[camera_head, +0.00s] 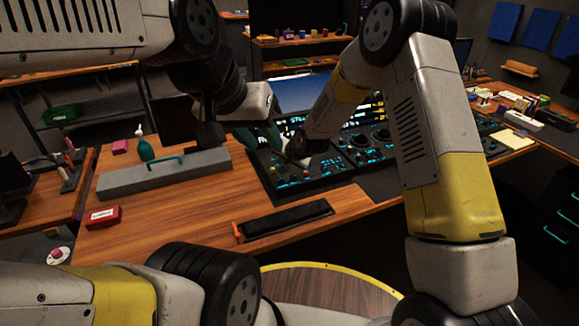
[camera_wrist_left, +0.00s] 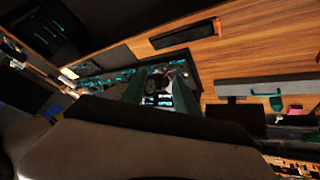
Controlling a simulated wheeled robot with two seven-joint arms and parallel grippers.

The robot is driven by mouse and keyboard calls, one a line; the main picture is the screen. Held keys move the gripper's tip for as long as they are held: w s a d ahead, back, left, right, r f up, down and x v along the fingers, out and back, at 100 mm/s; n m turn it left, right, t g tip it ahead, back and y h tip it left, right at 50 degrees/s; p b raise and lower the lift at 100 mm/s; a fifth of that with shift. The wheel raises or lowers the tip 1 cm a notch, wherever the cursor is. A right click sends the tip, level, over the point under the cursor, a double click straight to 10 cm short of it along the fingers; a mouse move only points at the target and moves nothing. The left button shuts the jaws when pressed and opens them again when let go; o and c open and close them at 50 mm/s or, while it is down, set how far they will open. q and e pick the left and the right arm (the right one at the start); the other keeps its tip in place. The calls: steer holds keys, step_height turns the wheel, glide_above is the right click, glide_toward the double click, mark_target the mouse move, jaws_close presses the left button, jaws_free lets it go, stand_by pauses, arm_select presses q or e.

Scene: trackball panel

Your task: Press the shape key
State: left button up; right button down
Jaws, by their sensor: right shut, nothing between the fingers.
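The trackball control panel (camera_head: 318,180) is dark, with small blue-lit keys, and is set into the wooden desk. I cannot tell which key is the shape key. My right gripper (camera_head: 303,162) is shut and empty, its tip low over the left panel section; I cannot tell whether it touches a key. My left gripper (camera_head: 266,138) is behind and left of it, partly hidden by its own arm. In the left wrist view its two green fingers stand apart and empty (camera_wrist_left: 157,95), with the panel (camera_wrist_left: 110,78) beyond them.
A red box (camera_head: 103,217) sits nearer. A black pad (camera_head: 288,218) lies in front of the panel. A screen (camera_head: 305,92) stands behind.

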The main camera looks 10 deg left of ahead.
stand_by(0.4)
arm_select(q)
jaws_close()
stand_by(1.6)
